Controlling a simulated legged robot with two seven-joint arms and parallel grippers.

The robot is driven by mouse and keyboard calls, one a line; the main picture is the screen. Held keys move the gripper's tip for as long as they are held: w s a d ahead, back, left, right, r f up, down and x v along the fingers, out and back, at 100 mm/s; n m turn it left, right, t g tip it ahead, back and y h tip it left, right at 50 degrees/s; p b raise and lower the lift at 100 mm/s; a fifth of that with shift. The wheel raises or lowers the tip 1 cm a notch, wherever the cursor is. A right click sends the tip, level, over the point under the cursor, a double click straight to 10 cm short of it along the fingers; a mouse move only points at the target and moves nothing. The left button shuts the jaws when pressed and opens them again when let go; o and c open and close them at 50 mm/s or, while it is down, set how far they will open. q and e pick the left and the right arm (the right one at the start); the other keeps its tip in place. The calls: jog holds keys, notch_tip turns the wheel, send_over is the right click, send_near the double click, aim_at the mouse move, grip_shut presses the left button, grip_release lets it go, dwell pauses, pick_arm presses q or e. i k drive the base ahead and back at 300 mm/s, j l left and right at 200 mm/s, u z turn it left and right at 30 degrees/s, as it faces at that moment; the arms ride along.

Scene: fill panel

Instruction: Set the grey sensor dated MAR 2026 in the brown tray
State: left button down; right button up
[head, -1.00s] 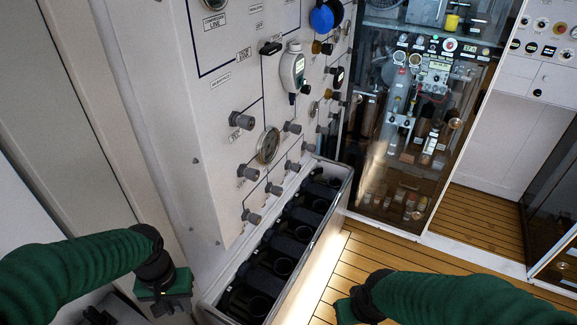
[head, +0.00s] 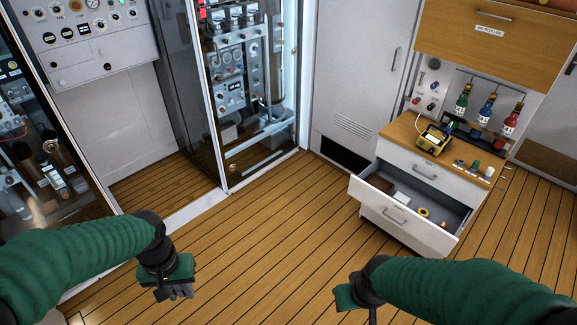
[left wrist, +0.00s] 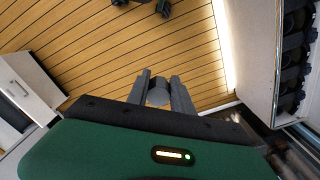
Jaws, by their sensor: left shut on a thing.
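My left gripper (head: 178,292) is over the wooden floor at the lower left of the head view. In the left wrist view its two fingers are shut on a short grey cylinder, the grey sensor (left wrist: 158,93). No date can be read on it. A small brown tray (head: 380,183) appears to lie in the back left corner of the open drawer, far to the right of my left gripper. My right gripper (head: 368,304) hangs at the lower middle; its fingers are mostly hidden by its own wrist.
The open drawer (head: 440,236) also holds a white item (head: 402,198) and a yellow ring (head: 424,212). A yellow device (head: 433,138) and several small knobs stand on the cabinet top. A glass-doored cabinet (head: 240,80) stands at the back. The floor between is clear.

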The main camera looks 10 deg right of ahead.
aim_at(379, 186)
jog(key=i+l+z, duration=0.3)
jog(key=i+z, duration=0.15)
jog(key=i+l+z, duration=0.1)
jog(key=i+z, duration=0.3)
jog(key=i+j+z, duration=0.1)
jog(key=i+z, duration=0.35)
jog(key=i, duration=0.15)
jog(key=i+j+z, duration=0.2)
jog(key=i+z, duration=0.25)
jog(key=i+j, duration=0.35)
jog(key=i, duration=0.15)
jog(key=i+j, duration=0.3)
jog(key=i, duration=0.25)
